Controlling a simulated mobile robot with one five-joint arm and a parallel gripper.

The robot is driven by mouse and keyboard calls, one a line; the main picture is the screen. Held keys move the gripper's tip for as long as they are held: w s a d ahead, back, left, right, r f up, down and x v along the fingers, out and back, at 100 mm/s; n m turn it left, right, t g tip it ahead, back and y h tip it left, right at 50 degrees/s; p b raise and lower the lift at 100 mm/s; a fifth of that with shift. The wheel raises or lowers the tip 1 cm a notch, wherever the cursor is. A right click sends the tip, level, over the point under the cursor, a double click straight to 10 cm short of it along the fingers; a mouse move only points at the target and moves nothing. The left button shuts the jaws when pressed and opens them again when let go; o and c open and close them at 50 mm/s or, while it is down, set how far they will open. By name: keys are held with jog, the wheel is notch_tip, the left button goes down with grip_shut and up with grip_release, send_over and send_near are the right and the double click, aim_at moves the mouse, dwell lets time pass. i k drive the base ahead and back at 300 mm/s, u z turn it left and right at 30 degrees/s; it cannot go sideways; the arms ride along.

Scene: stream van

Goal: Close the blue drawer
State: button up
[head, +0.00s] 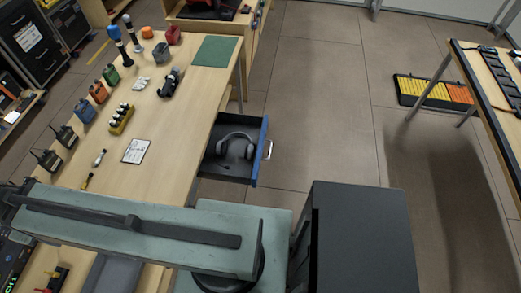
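The blue drawer (264,150) is pulled out from under the right side of the wooden table (190,115). Its blue front faces right and carries a pale metal handle (269,150). Grey headphones (236,146) lie inside on the dark drawer floor. The drawer stands open, with nothing seen touching its front. My gripper does not show in this view. Parts of my own body fill the bottom of the picture, below the drawer.
The table holds radios (46,160), coloured bottles, a battery tray (121,119), microphones and a green mat (215,51). Brown floor (325,110) right of the drawer is clear. A yellow-orange case (430,92) lies on the floor near another table (497,95) at right.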

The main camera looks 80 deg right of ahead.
aim_at(242, 171)
jog(key=k, duration=1.65)
jog(key=z, duration=1.55)
jog(key=i, duration=1)
